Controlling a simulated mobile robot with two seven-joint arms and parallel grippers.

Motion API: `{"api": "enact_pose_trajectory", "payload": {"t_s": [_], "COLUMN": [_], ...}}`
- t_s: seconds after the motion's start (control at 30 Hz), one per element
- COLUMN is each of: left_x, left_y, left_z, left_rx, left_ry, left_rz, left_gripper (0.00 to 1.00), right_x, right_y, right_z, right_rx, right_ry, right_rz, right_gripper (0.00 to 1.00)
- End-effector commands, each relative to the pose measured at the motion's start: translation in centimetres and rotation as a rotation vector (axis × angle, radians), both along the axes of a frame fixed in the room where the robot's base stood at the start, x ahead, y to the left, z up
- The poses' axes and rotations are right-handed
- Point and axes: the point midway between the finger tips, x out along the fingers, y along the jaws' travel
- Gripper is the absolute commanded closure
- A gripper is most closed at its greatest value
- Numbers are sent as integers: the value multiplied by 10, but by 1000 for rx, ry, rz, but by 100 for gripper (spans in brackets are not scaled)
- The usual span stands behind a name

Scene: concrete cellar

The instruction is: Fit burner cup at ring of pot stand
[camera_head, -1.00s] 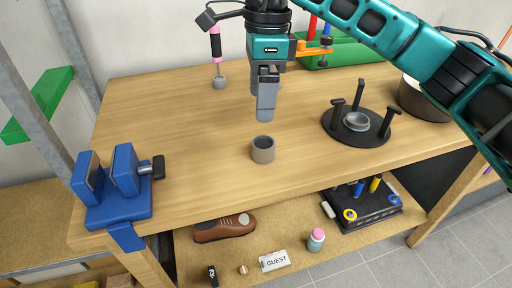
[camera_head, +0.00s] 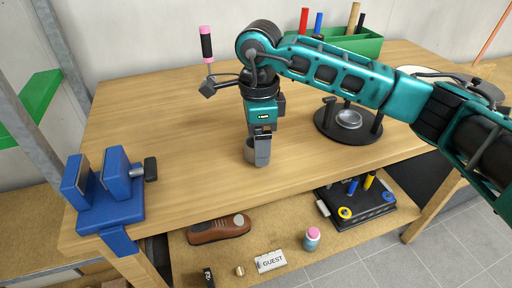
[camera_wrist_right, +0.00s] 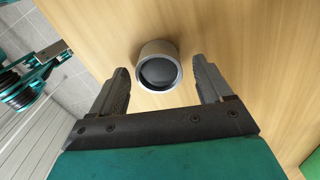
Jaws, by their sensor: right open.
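The burner cup (camera_wrist_right: 158,66) is a small grey open cup standing upright on the wooden table. In the head view the cup (camera_head: 249,152) is partly hidden behind my right gripper (camera_head: 260,150). In the right wrist view my right gripper (camera_wrist_right: 163,88) is open, with one finger on either side of the cup and a gap to each. The black pot stand (camera_head: 327,125) is a round base with upright posts, to the right of the cup, partly hidden by my right arm. A silvery ring (camera_head: 348,119) shows at its middle.
A blue vise (camera_head: 108,195) is clamped at the table's left corner. A green bin (camera_head: 360,44) with tools stands at the back, and a pink-handled tool (camera_head: 206,44) at the back left. A shoe and small items lie on the lower shelf (camera_head: 290,225).

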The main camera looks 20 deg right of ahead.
Motion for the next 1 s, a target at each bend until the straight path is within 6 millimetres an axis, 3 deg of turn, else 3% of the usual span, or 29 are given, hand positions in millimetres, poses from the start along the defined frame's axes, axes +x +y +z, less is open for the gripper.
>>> {"api": "enact_pose_trajectory", "payload": {"t_s": [0.33,0.9,1.0], "left_x": [1,1,1], "left_y": [0,1,1], "left_z": [0,0,0], "left_rx": [0,1,1], "left_ry": [-2,-2,-2], "left_rz": [-1,0,0], "left_gripper": [57,57,57], "right_x": [0,0,0], "right_y": [0,0,0], "right_z": [-9,-8,-8], "right_rx": [0,1,1], "right_ry": [0,0,-1], "right_rz": [1,1,1], "right_gripper": [23,78,79]}}
